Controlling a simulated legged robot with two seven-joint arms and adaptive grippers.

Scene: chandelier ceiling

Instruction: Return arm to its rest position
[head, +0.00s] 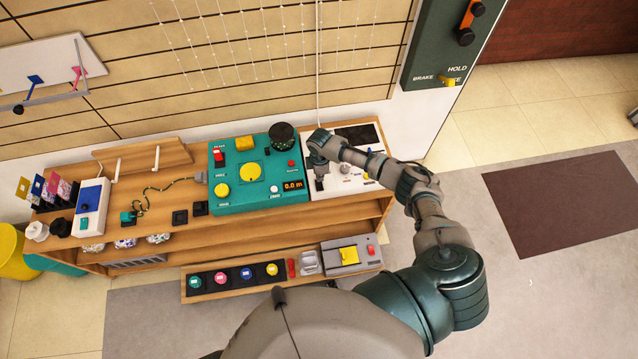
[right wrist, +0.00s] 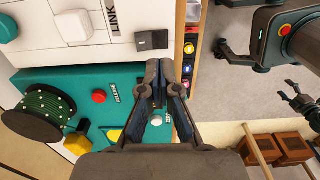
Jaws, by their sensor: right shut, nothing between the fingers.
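My right arm reaches in from the lower right in the head view. Its gripper (head: 320,183) points down over the white panel (head: 352,186) at the right end of the bench. In the right wrist view the gripper (right wrist: 163,68) has its fingertips together, with nothing between them. They are over the edge between the white panel and the teal console (right wrist: 84,84), beside a dark switch block (right wrist: 152,40). Contact cannot be told. My left arm is not in the head view. A dark gripper-like part shows small at the right of the right wrist view, its jaws unclear.
The teal console (head: 233,198) carries a yellow dial (head: 250,172), other buttons and a dark spool (head: 282,136). A lower shelf holds several coloured buttons and a grey box (head: 340,268) with a yellow switch. A green wall panel (head: 432,50) is at upper right. Floor right of the bench is open.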

